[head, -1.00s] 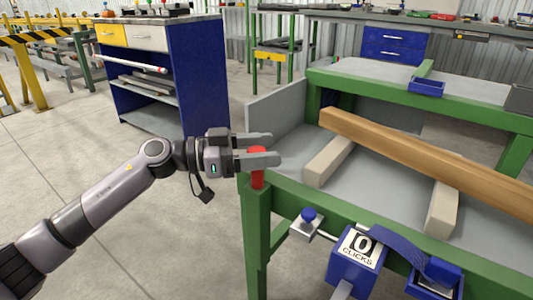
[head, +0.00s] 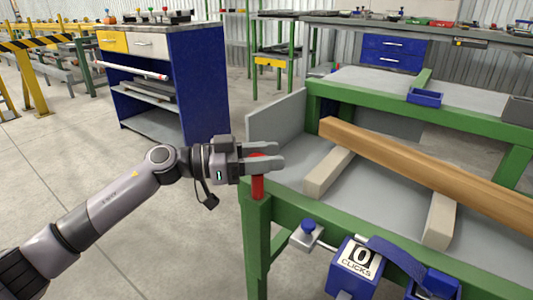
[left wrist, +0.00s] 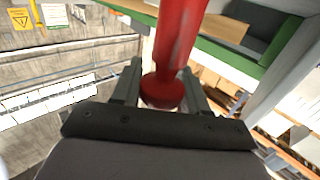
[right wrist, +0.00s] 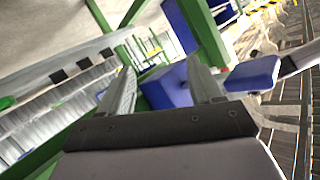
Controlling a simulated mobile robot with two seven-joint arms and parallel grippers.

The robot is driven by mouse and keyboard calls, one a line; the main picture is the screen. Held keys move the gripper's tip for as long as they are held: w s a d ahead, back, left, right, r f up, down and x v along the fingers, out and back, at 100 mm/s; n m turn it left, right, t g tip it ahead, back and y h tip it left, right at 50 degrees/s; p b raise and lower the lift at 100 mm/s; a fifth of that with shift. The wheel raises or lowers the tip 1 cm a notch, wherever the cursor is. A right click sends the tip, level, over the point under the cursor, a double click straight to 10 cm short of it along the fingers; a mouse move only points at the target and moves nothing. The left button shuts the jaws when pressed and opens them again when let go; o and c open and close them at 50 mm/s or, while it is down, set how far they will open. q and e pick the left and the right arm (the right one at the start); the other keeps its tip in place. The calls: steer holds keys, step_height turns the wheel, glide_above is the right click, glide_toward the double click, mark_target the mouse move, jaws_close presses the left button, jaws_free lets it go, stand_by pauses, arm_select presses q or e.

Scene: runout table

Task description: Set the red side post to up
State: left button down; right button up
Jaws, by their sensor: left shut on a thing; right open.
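The red side post (head: 257,187) stands upright at the near left corner of the green-framed table (head: 256,225). My left gripper (head: 268,156) is shut on the post near its top, with the fingers level on both sides. A length of red post shows between the fingers and the green frame. In the left wrist view the red post (left wrist: 178,40) runs between the fingers of my left gripper (left wrist: 160,72), with its rounded end close to the palm. My right gripper (right wrist: 165,80) is open and empty in the right wrist view.
A wooden beam (head: 420,168) lies across pale blocks (head: 328,172) on the table. A blue click counter (head: 352,277) reading 0 and a blue-knobbed clamp (head: 308,236) are on the front rail. A blue cabinet (head: 200,90) stands behind my left arm.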

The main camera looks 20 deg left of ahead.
steer(key=s+d+r+g+h+p, duration=0.15)
steer(key=s+d+h+p, duration=0.3)
steer(key=d+p, duration=0.75)
arm_select(q)
step_height(320, 180, up, 20)
steer(key=p, duration=1.5)
steer(key=shift+f, duration=0.25)
arm_select(e)
step_height(320, 180, up, 10)
steer(key=shift+s+a+h, duration=0.2)
steer(key=shift+a+h, duration=0.15)
steer(key=shift+h, duration=0.1)
arm_select(q)
steer(key=shift+w+r, duration=0.1)
steer(key=shift+r, duration=0.05)
arm_select(e)
steer(key=shift+f, duration=0.1)
arm_select(q)
steer(key=c, duration=0.7)
jaws_free()
steer(key=shift+a, duration=0.1)
